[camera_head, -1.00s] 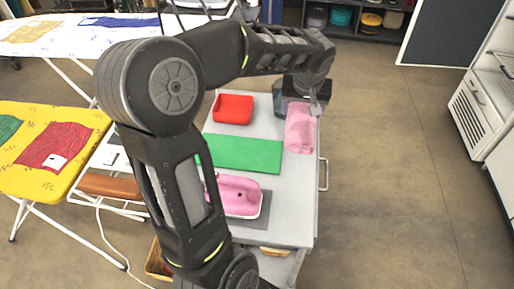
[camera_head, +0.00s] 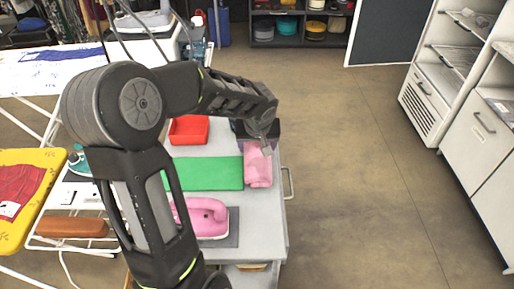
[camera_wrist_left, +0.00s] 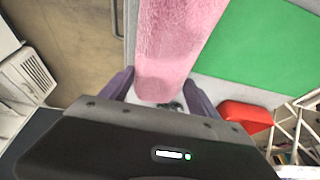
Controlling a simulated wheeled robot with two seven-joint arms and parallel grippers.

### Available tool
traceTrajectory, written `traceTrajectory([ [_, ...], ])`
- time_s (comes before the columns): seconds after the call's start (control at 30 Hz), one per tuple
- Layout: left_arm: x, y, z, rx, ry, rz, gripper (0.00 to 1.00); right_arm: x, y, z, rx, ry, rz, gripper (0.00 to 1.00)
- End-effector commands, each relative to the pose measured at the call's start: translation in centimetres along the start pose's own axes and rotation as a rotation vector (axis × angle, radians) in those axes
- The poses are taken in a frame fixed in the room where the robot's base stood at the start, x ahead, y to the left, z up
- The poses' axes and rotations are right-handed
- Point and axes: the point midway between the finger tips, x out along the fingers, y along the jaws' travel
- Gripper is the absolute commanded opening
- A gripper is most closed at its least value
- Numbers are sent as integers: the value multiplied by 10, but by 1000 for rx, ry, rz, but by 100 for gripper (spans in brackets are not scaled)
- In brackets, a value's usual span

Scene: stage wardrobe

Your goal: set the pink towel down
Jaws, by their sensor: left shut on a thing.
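The pink towel (camera_head: 258,168) is folded into a long strip at the right edge of the grey cart top (camera_head: 262,220), just right of the green mat (camera_head: 208,173). My left gripper (camera_head: 260,143) is shut on its far end. In the left wrist view the towel (camera_wrist_left: 175,40) runs between the two fingers of my left gripper (camera_wrist_left: 158,82). I cannot tell whether the towel's underside touches the cart top. My right gripper is not in view.
A red open bin (camera_head: 188,130) stands behind the mat. A yellow ironing board (camera_head: 20,195) is at the left. Floor is clear right of the cart, with white cabinets (camera_head: 480,125) beyond.

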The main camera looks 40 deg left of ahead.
Motion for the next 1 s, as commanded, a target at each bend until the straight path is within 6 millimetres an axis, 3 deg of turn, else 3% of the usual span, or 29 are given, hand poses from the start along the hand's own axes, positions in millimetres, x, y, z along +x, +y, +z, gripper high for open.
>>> traceTrajectory([
  [0.1,12,0,5,1,-2,0,29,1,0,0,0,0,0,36],
  [0.5,16,0,6,0,1,1,29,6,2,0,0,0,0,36],
  [0.53,14,0,6,0,0,0,73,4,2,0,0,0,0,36],
  [0.77,14,0,6,0,0,0,91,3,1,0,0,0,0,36],
  [1.0,14,0,6,0,0,0,92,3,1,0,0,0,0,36],
])
